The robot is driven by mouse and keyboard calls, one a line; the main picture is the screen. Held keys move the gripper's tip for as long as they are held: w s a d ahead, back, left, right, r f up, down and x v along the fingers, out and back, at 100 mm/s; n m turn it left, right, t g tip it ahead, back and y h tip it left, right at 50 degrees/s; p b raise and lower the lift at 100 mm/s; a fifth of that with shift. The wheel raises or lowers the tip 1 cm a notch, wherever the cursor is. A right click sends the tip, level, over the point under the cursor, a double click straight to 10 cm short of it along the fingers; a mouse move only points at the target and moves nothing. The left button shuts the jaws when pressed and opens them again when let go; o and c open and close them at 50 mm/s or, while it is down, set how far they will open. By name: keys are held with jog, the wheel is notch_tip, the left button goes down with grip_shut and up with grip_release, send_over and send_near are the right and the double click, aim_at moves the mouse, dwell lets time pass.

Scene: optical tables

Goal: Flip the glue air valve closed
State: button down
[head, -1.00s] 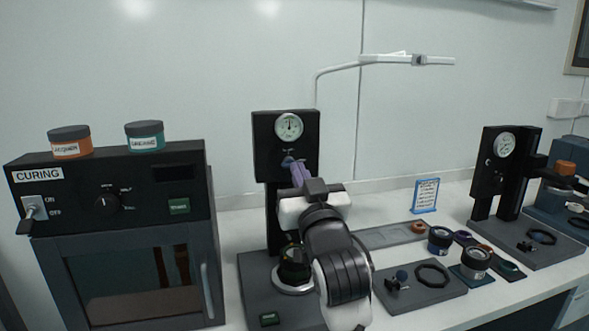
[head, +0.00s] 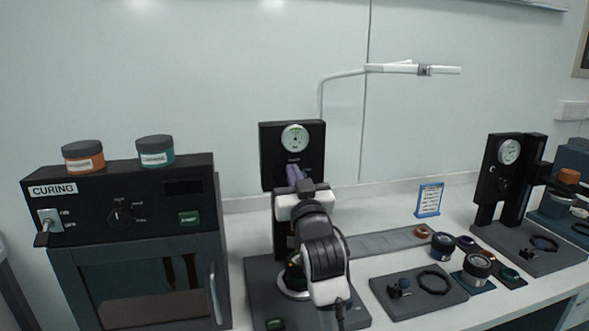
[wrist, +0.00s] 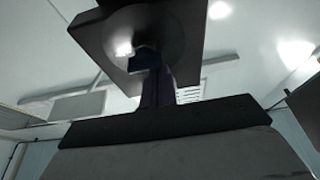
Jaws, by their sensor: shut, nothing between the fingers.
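The glue station is a black upright panel (head: 265,160) with a round white gauge (head: 295,138) near its top. The air valve sits on the panel below the gauge; in the head view my gripper hides most of it. In the wrist view a dark blue valve lever (wrist: 143,60) shows in front of a round plate on the panel's face. My gripper (head: 293,172) has purple fingers, shut and empty, raised to the panel just under the gauge. In the wrist view the fingers (wrist: 157,88) are close to the lever; I cannot tell whether they touch.
A curing oven (head: 130,235) with two jars on top stands at the left. To the right lie a grey tray (head: 425,300) with small parts, several lens rings, a blue-framed sign (head: 429,200) and another gauge station (head: 497,170). A lamp arm (head: 400,69) hangs behind.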

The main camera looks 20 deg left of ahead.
jog(key=shift+f+n+g+y+b, duration=0.2)
jog(key=shift+n+g+y+b, duration=0.3)
jog(key=shift+n+b, duration=0.85)
jog(key=n+b, duration=0.1)
jog(key=n+g+y+b, duration=0.1)
jog(key=n, duration=0.1)
jog(key=shift+f+n, duration=0.25)
jog(key=shift+f, duration=0.05)
jog(key=n+g+b, duration=0.1)
jog(key=n+b, duration=0.1)
jog(key=n, duration=0.2)
jog(key=n+g+b, duration=0.2)
jog(key=n, duration=0.3)
jog(key=f+n+g+b, duration=0.1)
jog(key=n+b, duration=0.1)
jog(key=n, duration=0.2)
jog(key=shift+n+g+y, duration=0.3)
jog(key=shift+y, duration=0.1)
jog(key=shift+a, duration=0.1)
